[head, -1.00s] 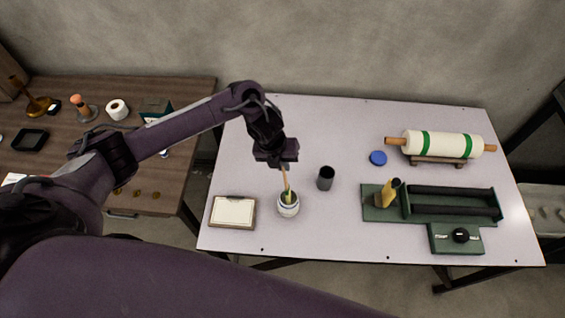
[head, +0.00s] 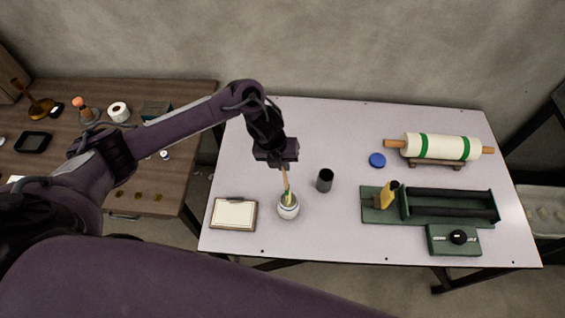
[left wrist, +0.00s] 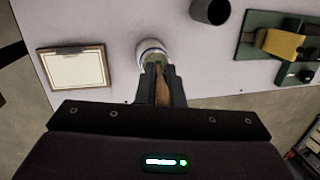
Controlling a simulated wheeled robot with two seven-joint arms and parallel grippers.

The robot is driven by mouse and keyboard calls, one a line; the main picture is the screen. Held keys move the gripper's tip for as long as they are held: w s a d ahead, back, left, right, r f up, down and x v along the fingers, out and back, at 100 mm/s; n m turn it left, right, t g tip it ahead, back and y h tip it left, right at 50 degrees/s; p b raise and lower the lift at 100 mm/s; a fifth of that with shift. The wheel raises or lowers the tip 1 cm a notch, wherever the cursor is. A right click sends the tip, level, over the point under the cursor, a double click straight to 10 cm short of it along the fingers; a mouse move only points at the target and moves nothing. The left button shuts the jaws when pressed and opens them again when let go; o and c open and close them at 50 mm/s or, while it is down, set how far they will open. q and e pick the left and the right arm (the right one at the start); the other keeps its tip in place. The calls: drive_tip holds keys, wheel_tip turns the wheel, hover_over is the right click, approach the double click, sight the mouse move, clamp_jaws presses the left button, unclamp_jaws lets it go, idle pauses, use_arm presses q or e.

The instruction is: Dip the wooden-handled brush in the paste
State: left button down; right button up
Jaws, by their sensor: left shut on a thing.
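The wooden-handled brush (head: 285,178) stands nearly upright, with its lower end inside the mouth of a pale jar (head: 288,207). Yellow-green shows at the jar's mouth around the brush end; how deep the brush sits is hard to tell. My left gripper (head: 283,163) is shut on the brush's handle, above the jar. In the left wrist view the handle (left wrist: 163,92) lies between the fingers, and the jar (left wrist: 151,47) is just beyond the fingertips, partly hidden by them. My right gripper is not in view.
A dark cup (head: 325,180) stands right of the jar and a framed card (head: 233,214) lies left of it.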

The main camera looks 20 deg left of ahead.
use_arm(q)
drive_tip(key=shift+w+d+p+v, duration=0.15)
drive_tip(key=shift+p+v, duration=0.4)
drive_tip(key=shift+v, duration=0.3)
drive_tip(key=shift+w+d+p+v, duration=0.1)
drive_tip(key=shift+p+v, duration=0.4)
drive_tip(key=shift+v, duration=0.35)
drive_tip(key=shift+w+d+p+v, duration=0.15)
drive_tip(key=shift+p+v, duration=0.4)
drive_tip(key=shift+v, duration=0.3)
drive_tip(key=shift+s+r, duration=0.1)
